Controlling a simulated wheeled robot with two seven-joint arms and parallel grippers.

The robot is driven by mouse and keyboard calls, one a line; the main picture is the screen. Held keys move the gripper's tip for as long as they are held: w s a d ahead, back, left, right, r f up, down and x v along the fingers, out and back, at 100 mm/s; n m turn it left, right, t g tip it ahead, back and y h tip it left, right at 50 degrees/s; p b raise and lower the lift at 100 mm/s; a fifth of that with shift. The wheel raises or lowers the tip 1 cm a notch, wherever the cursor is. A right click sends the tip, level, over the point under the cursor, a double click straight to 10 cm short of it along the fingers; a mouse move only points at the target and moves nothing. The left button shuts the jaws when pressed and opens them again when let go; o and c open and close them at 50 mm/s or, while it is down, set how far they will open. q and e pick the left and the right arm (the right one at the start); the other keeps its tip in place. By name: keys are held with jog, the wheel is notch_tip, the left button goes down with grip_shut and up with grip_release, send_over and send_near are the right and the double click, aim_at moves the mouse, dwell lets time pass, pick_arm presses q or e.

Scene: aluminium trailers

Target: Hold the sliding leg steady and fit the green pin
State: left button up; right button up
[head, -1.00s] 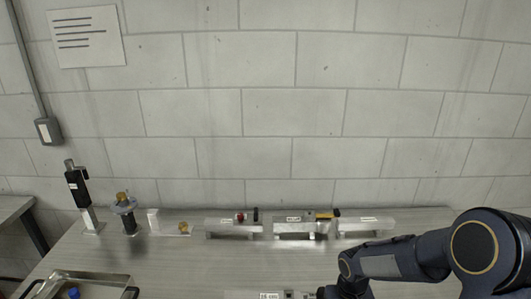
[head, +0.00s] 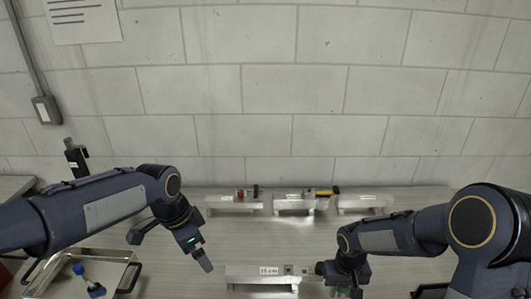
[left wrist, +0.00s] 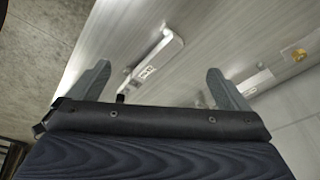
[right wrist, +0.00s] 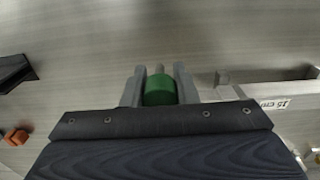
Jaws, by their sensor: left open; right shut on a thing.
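The leg (head: 262,283) is a silver rail with a "15 cm" label, lying across the front of the bench. It also shows in the left wrist view (left wrist: 157,58) and at the right of the right wrist view (right wrist: 280,88). My left gripper (head: 205,264) is open and empty, above and left of the leg; its spread fingers show in the left wrist view (left wrist: 160,88). My right gripper (right wrist: 160,85) is shut on the green pin (right wrist: 160,90), beside the leg's right end.
Several silver rails (head: 232,205) stand along the back of the bench; one carries a yellow-handled part (head: 325,192). A black holder (head: 76,158) stands at the back left. The bench between leg and rails is clear.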

pick_arm(q)
jog(key=w+d+f+m, duration=0.3)
jog(key=w+d+f, duration=0.1)
jog(key=w+f, duration=0.1)
jog(key=m+g+y, duration=0.2)
jog(key=m, duration=0.2)
send_near(245, 270)
pick_arm(e)
jog(key=shift+f, duration=0.1)
pick_arm(q)
jog(key=f, duration=1)
jog(key=shift+s+a+f, duration=0.1)
jog(key=shift+s+f, duration=0.1)
jog(key=shift+f, duration=0.1)
jog(key=shift+c, duration=0.2)
jog(key=shift+r, duration=0.1)
jog(key=c, duration=2.1)
jog(key=shift+o, duration=0.2)
pick_arm(e)
jog(key=w+a+r+n, duration=0.2)
jog(key=w+a+n, duration=0.1)
jog(key=w+a, duration=0.2)
jog(key=w+a+r+n, duration=0.3)
jog(key=w+a, duration=0.2)
jog(key=a, duration=0.3)
jog(key=shift+r, duration=0.2)
